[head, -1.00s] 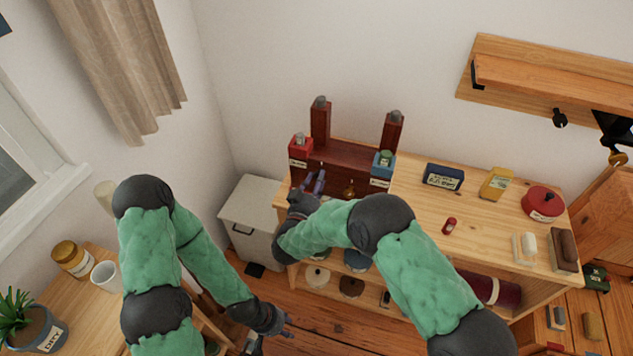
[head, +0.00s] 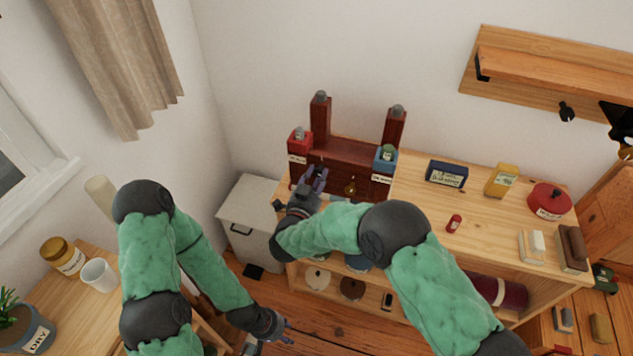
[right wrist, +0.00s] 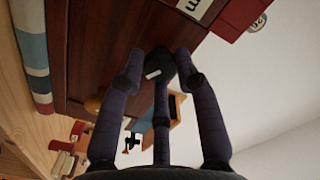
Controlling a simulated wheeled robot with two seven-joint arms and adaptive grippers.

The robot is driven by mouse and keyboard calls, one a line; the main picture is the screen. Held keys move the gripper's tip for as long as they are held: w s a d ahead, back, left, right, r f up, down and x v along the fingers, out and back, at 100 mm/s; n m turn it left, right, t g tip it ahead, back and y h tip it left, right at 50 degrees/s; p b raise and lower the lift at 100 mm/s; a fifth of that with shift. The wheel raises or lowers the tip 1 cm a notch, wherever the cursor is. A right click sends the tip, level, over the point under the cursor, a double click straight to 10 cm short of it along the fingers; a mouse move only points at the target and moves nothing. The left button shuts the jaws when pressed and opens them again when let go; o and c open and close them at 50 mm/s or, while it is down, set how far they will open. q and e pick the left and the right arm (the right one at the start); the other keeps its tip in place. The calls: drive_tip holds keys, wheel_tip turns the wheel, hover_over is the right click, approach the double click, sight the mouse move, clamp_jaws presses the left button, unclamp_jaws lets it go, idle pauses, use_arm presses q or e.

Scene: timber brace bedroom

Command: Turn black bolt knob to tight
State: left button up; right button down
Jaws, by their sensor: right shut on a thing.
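The black bolt knob (right wrist: 160,66) has a white mark and sits on the dark red wooden frame (head: 345,152). In the right wrist view it is between the fingertips of my right gripper (right wrist: 158,72), which is shut on it. In the head view my right gripper (head: 315,176) is at the left part of the frame's front and hides the knob. My left gripper (head: 284,334) hangs low over the floor, away from the frame; its fingers are too small to read.
A brass knob (head: 350,187) is just right of my right gripper. A red box (head: 299,141) and a blue box (head: 385,158) are on the frame. The wooden bench (head: 415,212) holds a small red cylinder (head: 454,223). A white bin (head: 249,222) stands left of the bench.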

drive_tip(key=m+b, duration=0.1)
drive_tip(key=m, duration=0.1)
drive_tip(key=m+b, duration=0.1)
drive_tip(key=shift+a+f+m+b, duration=0.1)
drive_tip(key=shift+f+m+b, duration=0.3)
drive_tip(key=m+b, duration=0.4)
drive_tip(key=m, duration=0.1)
drive_tip(key=shift+r+m, duration=0.1)
drive_tip(key=shift+m, duration=0.3)
drive_tip(key=shift+r+m, duration=0.1)
drive_tip(key=shift+m, duration=1)
drive_tip(key=c, duration=0.9)
unclamp_jaws()
drive_tip(key=shift+a, duration=0.1)
drive_tip(key=shift+r, duration=0.1)
